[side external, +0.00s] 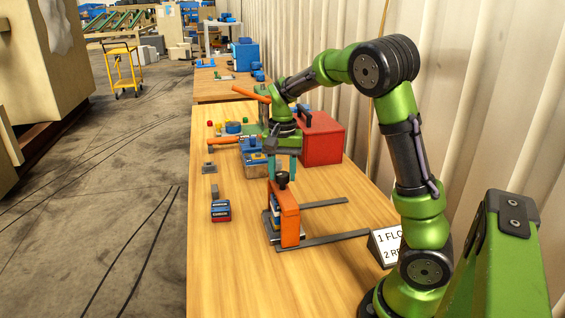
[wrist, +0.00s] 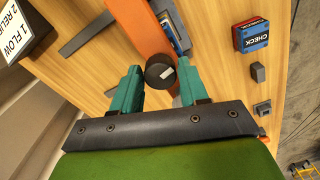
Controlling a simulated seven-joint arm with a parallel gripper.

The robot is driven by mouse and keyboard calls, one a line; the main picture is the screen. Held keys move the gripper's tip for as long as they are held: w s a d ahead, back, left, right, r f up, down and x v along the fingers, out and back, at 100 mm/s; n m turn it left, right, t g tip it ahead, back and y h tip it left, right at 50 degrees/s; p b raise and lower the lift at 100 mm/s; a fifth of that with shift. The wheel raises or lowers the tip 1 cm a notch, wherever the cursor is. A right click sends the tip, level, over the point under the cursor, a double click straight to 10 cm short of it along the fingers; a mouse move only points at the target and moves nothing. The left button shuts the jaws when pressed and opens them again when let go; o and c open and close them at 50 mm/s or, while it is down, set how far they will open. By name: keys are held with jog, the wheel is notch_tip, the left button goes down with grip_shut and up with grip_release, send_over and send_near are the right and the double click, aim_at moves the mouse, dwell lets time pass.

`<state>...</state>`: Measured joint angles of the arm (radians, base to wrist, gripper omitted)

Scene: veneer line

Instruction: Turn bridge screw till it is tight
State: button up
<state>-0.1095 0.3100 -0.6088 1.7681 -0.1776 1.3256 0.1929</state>
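The bridge is an orange upright frame (side external: 289,222) on the wooden bench, with grey steel bars at its foot. It also shows in the wrist view (wrist: 146,28). The bridge screw has a black round knob (side external: 283,178) on top of the frame. In the wrist view the knob (wrist: 158,66) has a pale mark on its face. My gripper (side external: 282,176) points down just above the knob. Its teal fingers are open, one on each side of the knob in the wrist view, with visible gaps. Blue and white parts (wrist: 172,32) sit within the bridge, partly hidden by it.
A blue and red block labelled CHECK (wrist: 252,36) and a small grey block (wrist: 258,72) lie left of the bridge in the side view. A red box (side external: 321,140) stands behind. A sign (side external: 386,246) stands at front right.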

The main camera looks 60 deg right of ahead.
aim_at(282, 174)
jog(key=c, duration=0.6)
jog(key=shift+m, duration=1.5)
jog(key=o, duration=1)
notch_tip(282, 174, up, 17)
